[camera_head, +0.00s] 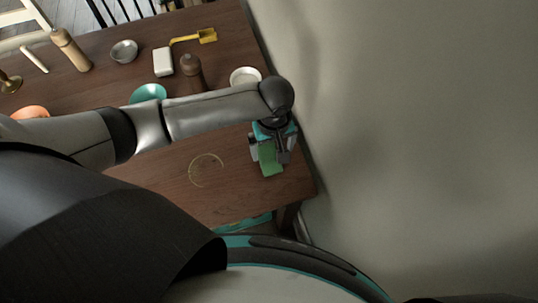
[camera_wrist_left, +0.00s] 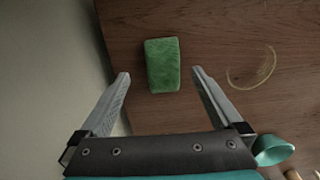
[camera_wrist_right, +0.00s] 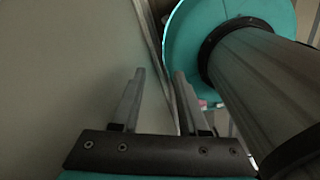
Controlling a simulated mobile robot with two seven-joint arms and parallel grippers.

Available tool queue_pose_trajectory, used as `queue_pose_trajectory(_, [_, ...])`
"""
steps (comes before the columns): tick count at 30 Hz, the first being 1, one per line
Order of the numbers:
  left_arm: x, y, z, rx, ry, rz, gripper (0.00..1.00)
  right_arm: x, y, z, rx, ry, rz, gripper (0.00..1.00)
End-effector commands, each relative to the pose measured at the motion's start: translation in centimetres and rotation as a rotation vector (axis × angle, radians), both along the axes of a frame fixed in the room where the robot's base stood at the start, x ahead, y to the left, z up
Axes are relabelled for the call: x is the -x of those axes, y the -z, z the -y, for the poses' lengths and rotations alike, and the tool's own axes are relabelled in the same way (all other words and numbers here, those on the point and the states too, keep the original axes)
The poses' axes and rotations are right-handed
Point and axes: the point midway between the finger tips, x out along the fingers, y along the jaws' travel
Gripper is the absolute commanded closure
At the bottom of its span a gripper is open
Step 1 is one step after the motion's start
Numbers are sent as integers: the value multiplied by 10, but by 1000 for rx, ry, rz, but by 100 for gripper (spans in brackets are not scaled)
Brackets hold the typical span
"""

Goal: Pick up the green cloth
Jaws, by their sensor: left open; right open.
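The green cloth (camera_wrist_left: 162,65) is a small, folded-looking green block lying on the brown wooden table (camera_head: 220,205). In the head view the cloth (camera_head: 268,158) is near the table's right edge, partly hidden by my left gripper (camera_head: 270,150). My left gripper is open and points down over it. In the left wrist view the cloth lies between the lines of the two fingers of the left gripper (camera_wrist_left: 160,84), ahead of their tips, with nothing held. My right gripper (camera_wrist_right: 158,73) is open and empty beside a wall, away from the table; the cloth is not in its view.
A wall (camera_head: 400,130) stands close along the table's right edge. A ring stain (camera_head: 206,170) marks the tabletop. A teal bowl (camera_head: 148,93), a white bowl (camera_head: 245,76), a pepper mill (camera_head: 192,72) and a white block (camera_head: 163,62) stand beyond my left arm.

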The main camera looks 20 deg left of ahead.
Motion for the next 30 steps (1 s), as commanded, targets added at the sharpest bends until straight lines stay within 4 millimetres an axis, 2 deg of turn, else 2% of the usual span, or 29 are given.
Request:
queue_pose_trajectory(1, [0,10,0,-1,0,-1,0,-2,5,0,0,0,4,56])
queue_pose_trajectory(3, [-1,18,0,1,0,1,0,-7,6,0,-1,0,11,56])
queue_pose_trajectory(9, [-1,29,-1,0,0,1,0,-22,9,-2,-4,0,37,56])
queue_pose_trajectory(18, [-2,71,-7,0,0,0,0,-21,24,-2,-4,-1,36,56])
queue_pose_trajectory(27, [-2,75,-6,2,1,1,0,-17,24,-1,-3,-1,29,56])
queue_pose_trajectory(30, [-2,75,-6,2,1,1,10,-16,24,-1,-3,-1,27,56])
